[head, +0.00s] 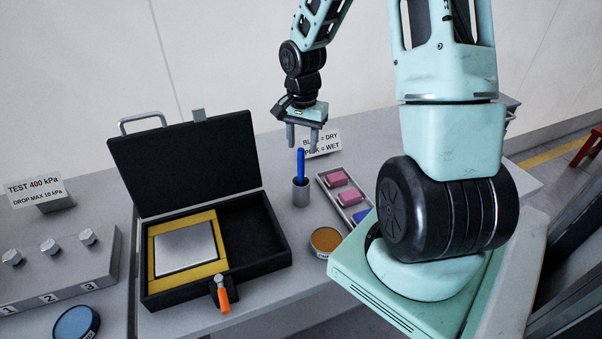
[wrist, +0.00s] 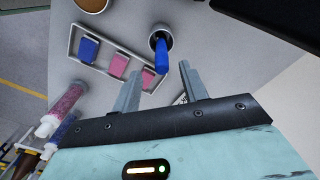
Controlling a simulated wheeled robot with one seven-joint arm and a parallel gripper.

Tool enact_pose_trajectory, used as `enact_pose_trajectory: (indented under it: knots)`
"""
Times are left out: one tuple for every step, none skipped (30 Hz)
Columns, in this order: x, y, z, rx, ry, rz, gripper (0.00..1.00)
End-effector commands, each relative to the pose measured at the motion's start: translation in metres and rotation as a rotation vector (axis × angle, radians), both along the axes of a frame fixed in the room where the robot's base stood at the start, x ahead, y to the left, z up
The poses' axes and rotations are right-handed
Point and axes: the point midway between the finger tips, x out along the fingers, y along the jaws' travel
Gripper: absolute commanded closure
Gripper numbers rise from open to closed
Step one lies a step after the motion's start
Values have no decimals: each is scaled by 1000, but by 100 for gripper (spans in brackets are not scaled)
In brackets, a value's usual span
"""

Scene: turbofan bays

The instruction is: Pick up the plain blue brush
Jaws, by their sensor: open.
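The plain blue brush (head: 301,163) stands upright in a grey metal cup (head: 300,193) on the bench, its lower part hidden inside the cup. In the wrist view the brush (wrist: 162,56) and the cup (wrist: 158,37) lie just beyond my fingertips, roughly between the two finger lines. My gripper (head: 304,150) points down right at the brush's top in the head view, and its open fingers also show in the wrist view (wrist: 159,72). Nothing is held. Whether a finger touches the brush I cannot tell.
Right of the cup, a tray (head: 323,184) holds pink and blue blocks. A sign (head: 322,143) stands behind. An open black case (head: 190,160) is at left, with an orange-handled tool (head: 223,298) at its front. A round orange-brown tin (head: 325,240) sits in front.

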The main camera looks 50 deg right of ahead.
Motion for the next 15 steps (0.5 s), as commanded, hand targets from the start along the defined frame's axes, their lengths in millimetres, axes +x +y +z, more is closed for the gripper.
enact_pose_trajectory:
  knots:
    - [0,1,-6,1,3,1,57]
    - [0,0,-9,1,3,1,57]
    - [0,0,-13,0,2,1,57]
    - [0,0,-14,1,1,1,57]
    - [0,0,-16,0,1,0,57]
    - [0,0,-17,0,0,0,57]
    - [0,0,-19,0,0,0,57]
    - [0,0,-20,1,1,0,57]
    - [0,0,-23,0,2,1,57]
    - [0,1,-25,1,3,1,57]
    - [0,1,-29,2,3,1,57]
    - [1,2,-34,3,4,3,57]
    - [1,3,-38,3,3,3,57]
    - [1,3,-41,2,4,3,57]
    - [2,3,-46,2,4,2,57]
